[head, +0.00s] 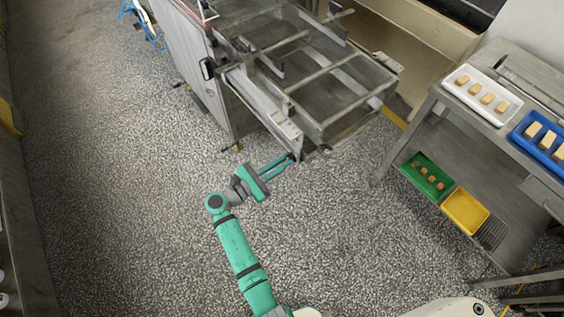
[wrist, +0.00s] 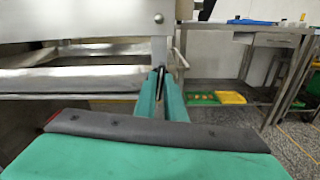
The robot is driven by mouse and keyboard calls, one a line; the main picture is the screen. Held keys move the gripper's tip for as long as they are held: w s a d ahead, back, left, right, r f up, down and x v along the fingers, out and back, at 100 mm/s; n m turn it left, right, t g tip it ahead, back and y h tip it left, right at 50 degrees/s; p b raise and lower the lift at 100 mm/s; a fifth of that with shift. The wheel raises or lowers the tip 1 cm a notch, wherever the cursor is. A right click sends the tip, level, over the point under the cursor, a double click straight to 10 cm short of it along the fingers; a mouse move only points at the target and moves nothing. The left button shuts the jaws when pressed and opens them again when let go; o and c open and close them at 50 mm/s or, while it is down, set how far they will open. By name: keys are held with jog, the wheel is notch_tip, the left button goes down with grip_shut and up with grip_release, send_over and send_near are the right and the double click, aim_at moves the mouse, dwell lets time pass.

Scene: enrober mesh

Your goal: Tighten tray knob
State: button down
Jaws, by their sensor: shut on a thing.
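The metal machine (head: 200,75) has an open frame with a tray (head: 345,90) at its right end. My gripper (head: 289,158) is at the near lower corner of this frame, its two green fingers reaching to the right. The fingers are closed on a small dark knob there, mostly hidden between the tips. In the wrist view my gripper (wrist: 163,80) points away, with the fingertips together just below a metal bracket (wrist: 158,35). How far the knob is turned cannot be seen.
On the right, a metal table (head: 440,90) carries a white tray (head: 463,88) and a blue tray (head: 524,142) with small blocks. Its lower shelf holds a green tray (head: 410,170) with blocks and a yellow tray (head: 465,213). The speckled floor around my arm is clear.

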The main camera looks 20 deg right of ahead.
jog(key=m, duration=0.6)
jog(key=shift+s+f, duration=0.15)
jog(key=shift+s, duration=0.05)
jog(key=shift+m, duration=0.4)
jog(key=shift+s+d+f+m, duration=0.1)
jog(key=shift+f+m, duration=0.05)
jog(key=shift+m, duration=1.85)
jog(key=shift+f+m, duration=0.1)
jog(key=shift+m, duration=2.5)
